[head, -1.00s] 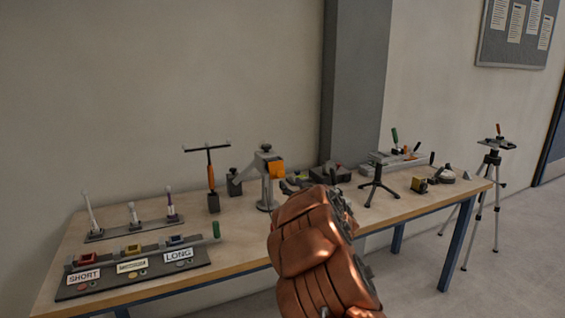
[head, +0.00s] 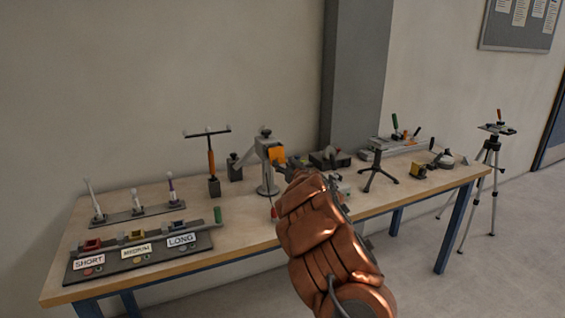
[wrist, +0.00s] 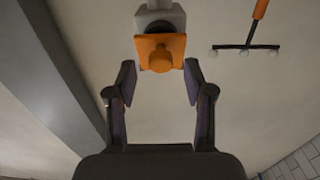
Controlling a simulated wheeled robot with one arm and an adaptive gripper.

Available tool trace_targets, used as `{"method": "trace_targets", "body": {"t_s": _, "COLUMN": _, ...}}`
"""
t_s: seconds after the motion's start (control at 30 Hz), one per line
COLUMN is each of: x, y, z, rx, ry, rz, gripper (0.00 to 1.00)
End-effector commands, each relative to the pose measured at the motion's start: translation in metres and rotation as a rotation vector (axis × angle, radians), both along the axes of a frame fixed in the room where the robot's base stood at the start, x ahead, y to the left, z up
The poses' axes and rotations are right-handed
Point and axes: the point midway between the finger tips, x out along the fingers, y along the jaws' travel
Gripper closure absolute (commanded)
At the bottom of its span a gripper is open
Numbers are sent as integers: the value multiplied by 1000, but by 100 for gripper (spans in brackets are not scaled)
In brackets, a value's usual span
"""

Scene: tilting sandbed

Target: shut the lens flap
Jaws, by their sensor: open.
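The lens flap looks to be the orange square plate (head: 277,154) on the right side of the grey stand's head (head: 267,141). In the wrist view the orange flap (wrist: 160,50) faces me, with a round orange knob (wrist: 160,61) on it and the grey housing (wrist: 160,17) behind. I cannot tell how far the flap is from the lens. My gripper (wrist: 159,70) is open, one finger on each side of the knob, with gaps to both. In the head view my gripper (head: 292,166) is partly hidden by my wrist, close to the flap.
A T-shaped wand with an orange handle (head: 211,172) stands left of the stand. A dark small tripod (head: 376,172) is on the table at the right. A rack labelled SHORT, MEDIUM and LONG (head: 137,262) lies at the front left. A floor tripod (head: 487,170) stands beyond the table.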

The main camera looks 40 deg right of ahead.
Motion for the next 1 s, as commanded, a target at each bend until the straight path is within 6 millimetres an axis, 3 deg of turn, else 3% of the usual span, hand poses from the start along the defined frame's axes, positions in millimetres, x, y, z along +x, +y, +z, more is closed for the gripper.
{"method": "trace_targets", "body": {"t_s": 0.2, "x": 12, "y": -3, "z": 3, "rx": -2, "ry": -5, "rz": 4, "gripper": 48}}
{"method": "trace_targets", "body": {"t_s": 0.63, "x": 14, "y": -4, "z": 1, "rx": -1, "ry": -2, "rz": 1, "gripper": 48}}
{"method": "trace_targets", "body": {"t_s": 1.0, "x": 14, "y": -4, "z": 1, "rx": -1, "ry": -3, "rz": 2, "gripper": 86}}
